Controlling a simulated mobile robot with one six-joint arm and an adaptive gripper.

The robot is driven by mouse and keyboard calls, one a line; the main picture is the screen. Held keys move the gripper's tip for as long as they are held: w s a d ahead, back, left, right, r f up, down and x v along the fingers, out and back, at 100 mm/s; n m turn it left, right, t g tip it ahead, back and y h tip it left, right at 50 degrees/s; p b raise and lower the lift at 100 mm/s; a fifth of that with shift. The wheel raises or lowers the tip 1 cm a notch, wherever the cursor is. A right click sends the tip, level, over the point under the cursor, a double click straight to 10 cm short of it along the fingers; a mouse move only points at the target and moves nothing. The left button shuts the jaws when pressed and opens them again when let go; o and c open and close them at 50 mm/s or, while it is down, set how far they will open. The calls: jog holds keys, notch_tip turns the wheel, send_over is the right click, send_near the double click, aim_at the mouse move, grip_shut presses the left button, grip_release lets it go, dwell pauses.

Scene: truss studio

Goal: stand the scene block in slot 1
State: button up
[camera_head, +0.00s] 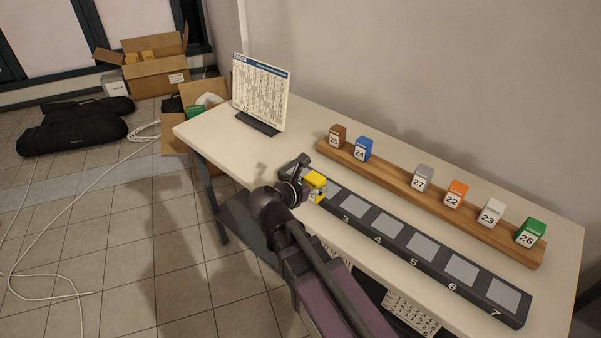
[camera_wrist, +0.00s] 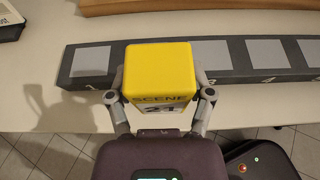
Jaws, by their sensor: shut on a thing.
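The scene block is yellow with a "SCENE 21" label; it shows in the head view (camera_head: 315,182) and close up in the wrist view (camera_wrist: 158,68). My gripper (camera_wrist: 159,84) is shut on it, one finger on each side, and the block looks upright. In the head view my gripper (camera_head: 301,184) is at the left end of the dark slotted rack (camera_head: 420,258). In the wrist view the block covers most of slot 2, and slot 1 (camera_wrist: 92,60) lies to its left with a bare grey pad. I cannot tell whether the block touches the rack.
A wooden rail (camera_head: 395,178) behind the rack carries brown, blue, grey, orange, white and green blocks, with a gap between blue and grey. A printed board (camera_head: 260,92) stands at the table's back left. Slots 3 to 7 are empty. Cartons and black bags lie on the floor.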

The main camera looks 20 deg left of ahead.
jog(key=w+a, duration=0.2)
jog(key=w, duration=0.2)
jog(key=w+a+f+b, duration=0.1)
jog(key=w+a, duration=0.2)
jog(key=w, duration=0.1)
jog(key=w+a, duration=0.3)
jog(key=w, duration=0.1)
jog(key=shift+w+f, duration=0.15)
jog(key=shift+f, duration=0.05)
jog(key=shift+w+a, duration=0.35)
jog(key=shift+w, duration=0.15)
jog(key=shift+w+f+b, duration=0.1)
jog(key=shift+f+b, duration=0.25)
jog(key=shift+b, duration=0.2)
notch_tip(320, 180, down, 3)
jog(key=b, duration=0.3)
jog(key=shift+f, duration=0.1)
jog(key=o, duration=1.2)
